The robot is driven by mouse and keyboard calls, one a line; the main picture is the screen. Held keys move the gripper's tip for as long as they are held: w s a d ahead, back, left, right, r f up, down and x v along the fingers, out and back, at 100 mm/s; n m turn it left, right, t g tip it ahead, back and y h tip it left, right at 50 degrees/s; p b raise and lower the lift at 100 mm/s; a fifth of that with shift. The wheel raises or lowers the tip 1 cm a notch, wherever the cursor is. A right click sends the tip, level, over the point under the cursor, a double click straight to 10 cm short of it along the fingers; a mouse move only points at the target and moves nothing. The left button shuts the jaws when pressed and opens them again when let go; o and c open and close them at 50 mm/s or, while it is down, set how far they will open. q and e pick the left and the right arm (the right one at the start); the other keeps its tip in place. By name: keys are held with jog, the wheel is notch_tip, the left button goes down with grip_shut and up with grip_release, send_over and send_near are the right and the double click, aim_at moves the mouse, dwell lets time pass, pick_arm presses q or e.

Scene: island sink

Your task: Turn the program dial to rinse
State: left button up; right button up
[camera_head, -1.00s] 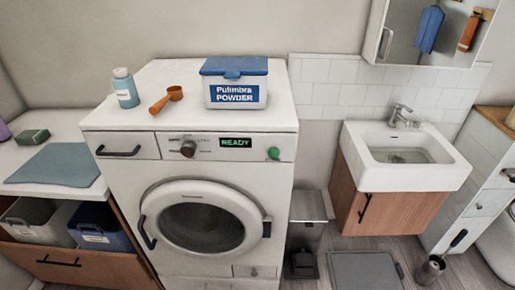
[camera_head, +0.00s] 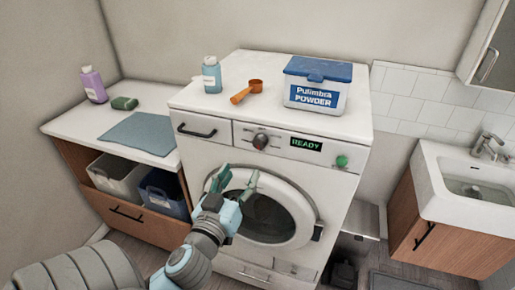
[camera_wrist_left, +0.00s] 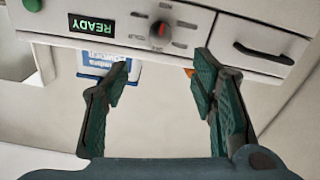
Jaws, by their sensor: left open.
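The program dial (camera_head: 260,141) is a dark round knob on the washing machine's front panel, between the drawer and the lit READY display (camera_head: 306,145). In the left wrist view, which is upside down, the dial (camera_wrist_left: 160,30) has a red mark and several small labels around it, too small to read. My left gripper (camera_head: 235,180) is open and empty, in front of the machine and below the dial in the head view. In the left wrist view the dial shows beyond the gap between the fingertips (camera_wrist_left: 161,68), apart from them. My right gripper is not in view.
A green button (camera_head: 341,161) is right of the display, and a drawer handle (camera_head: 197,131) is to the dial's left. The round door (camera_head: 300,203) is below.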

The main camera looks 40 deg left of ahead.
pick_arm(q)
jog(key=b, duration=0.4)
send_near(258, 145)
jog(key=x, duration=0.9)
jog(key=shift+r, duration=0.15)
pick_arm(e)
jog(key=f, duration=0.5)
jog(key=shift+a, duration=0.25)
pick_arm(q)
jog(key=shift+w, duration=0.1)
jog(key=c, duration=1.1)
jog(key=shift+c, duration=0.2)
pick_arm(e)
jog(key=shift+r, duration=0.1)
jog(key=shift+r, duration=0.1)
